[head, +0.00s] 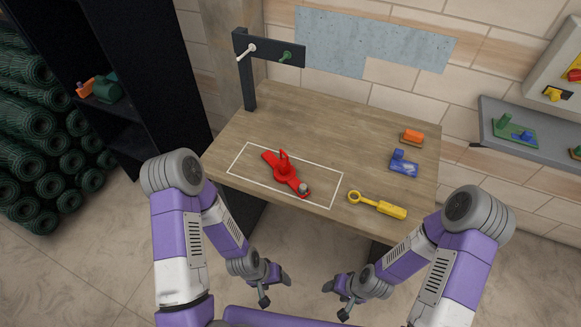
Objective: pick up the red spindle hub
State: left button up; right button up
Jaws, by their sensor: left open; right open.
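The red spindle hub (286,174) lies on the wooden table (335,125) inside a white rectangular outline. It has a flat elongated base, a raised upright part in the middle and a small grey knob at its lower right end. My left gripper (275,288) is open and empty, in front of and below the table's front edge, apart from the hub. My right gripper (335,298) is open and empty to the right of the left one, also clear of the table and the hub.
A yellow ring-ended tool (378,205), a blue block-like part (404,163) and an orange part (411,137) lie on the table's right side. A dark post with an arm (248,80) stands at the back left. Dark green mesh rolls (30,122) are stacked at far left.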

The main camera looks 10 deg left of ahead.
aim_at(284, 172)
jog(key=k, duration=0.5)
jog(key=u, duration=1.6)
jog(key=i, duration=1.3)
jog(key=z, duration=1.7)
